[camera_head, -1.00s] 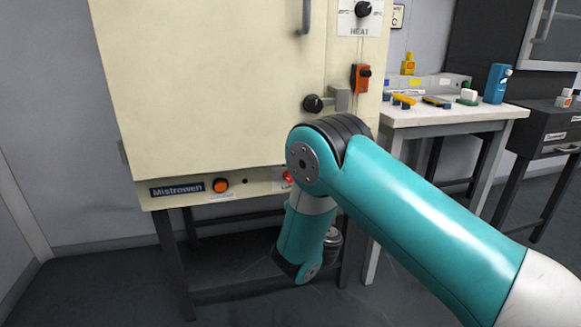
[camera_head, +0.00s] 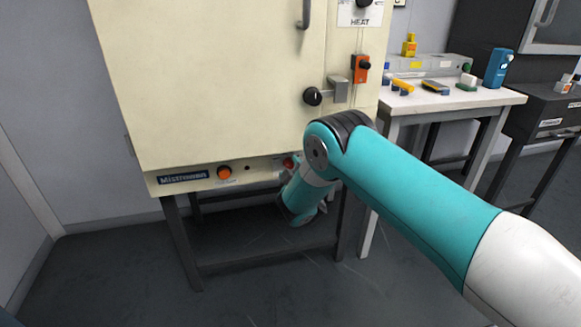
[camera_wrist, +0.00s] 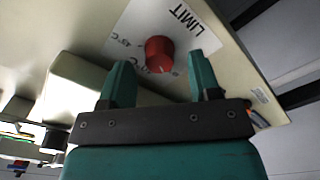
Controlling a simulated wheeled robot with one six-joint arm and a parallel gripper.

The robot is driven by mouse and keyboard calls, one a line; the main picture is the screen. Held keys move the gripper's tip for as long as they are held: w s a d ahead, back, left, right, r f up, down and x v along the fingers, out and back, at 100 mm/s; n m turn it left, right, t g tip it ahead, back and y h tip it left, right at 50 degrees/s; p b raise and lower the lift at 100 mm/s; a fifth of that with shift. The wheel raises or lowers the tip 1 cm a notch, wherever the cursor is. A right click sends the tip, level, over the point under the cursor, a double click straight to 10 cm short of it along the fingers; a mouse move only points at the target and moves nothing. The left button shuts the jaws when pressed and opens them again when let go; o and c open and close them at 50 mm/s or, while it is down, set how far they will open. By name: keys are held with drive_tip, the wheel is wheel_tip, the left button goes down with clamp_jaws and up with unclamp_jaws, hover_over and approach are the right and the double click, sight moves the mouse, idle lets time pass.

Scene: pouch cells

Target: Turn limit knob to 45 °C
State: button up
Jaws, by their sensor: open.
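The red limit knob (camera_wrist: 159,54) shows in the wrist view on a white plate marked LIMIT (camera_wrist: 176,24), with temperature marks around it. Its pointer setting is too small to read. My gripper (camera_wrist: 158,78) is open, with its two teal fingers apart and the knob showing between and just past their tips. The fingers appear not to touch it. In the head view the red knob (camera_head: 289,163) is small and partly covered by my arm at the lower right of the cream oven (camera_head: 220,80). The gripper's fingers are hidden there.
An orange button (camera_head: 224,172) sits left on the same lower strip. A white bench (camera_head: 450,104) with small items stands right. The floor under the oven is open between its legs.

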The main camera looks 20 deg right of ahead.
drive_tip(key=shift+w, duration=0.6)
drive_tip(key=c, duration=0.9)
